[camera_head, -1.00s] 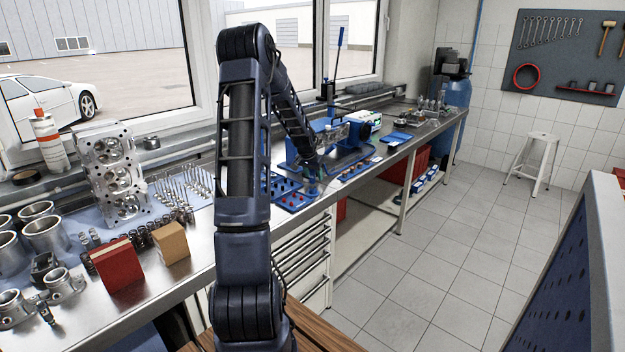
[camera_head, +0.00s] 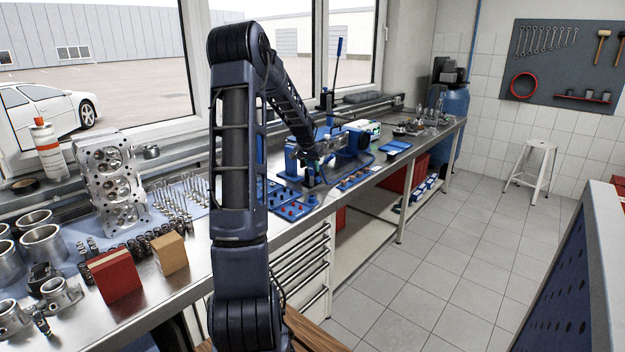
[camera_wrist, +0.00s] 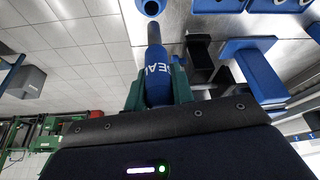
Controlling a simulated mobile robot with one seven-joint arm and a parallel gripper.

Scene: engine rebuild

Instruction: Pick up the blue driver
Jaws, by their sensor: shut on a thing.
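The blue driver (camera_wrist: 158,80) is between the green fingers of my gripper (camera_wrist: 158,92) in the wrist view. It has pale lettering on its handle and a dark part at its far end. My gripper is shut on the handle. In the head view my gripper (camera_head: 312,174) is small, at the far end of my arm, by the blue equipment on the bench. I cannot make out the driver clearly there.
A blue tray with red pieces (camera_head: 290,211) lies near the bench's front edge. A red box (camera_head: 115,277), a tan box (camera_head: 169,254) and a metal cylinder head (camera_head: 112,180) stand on the left. The tiled floor (camera_head: 430,270) at right is clear up to a white stool (camera_head: 531,165).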

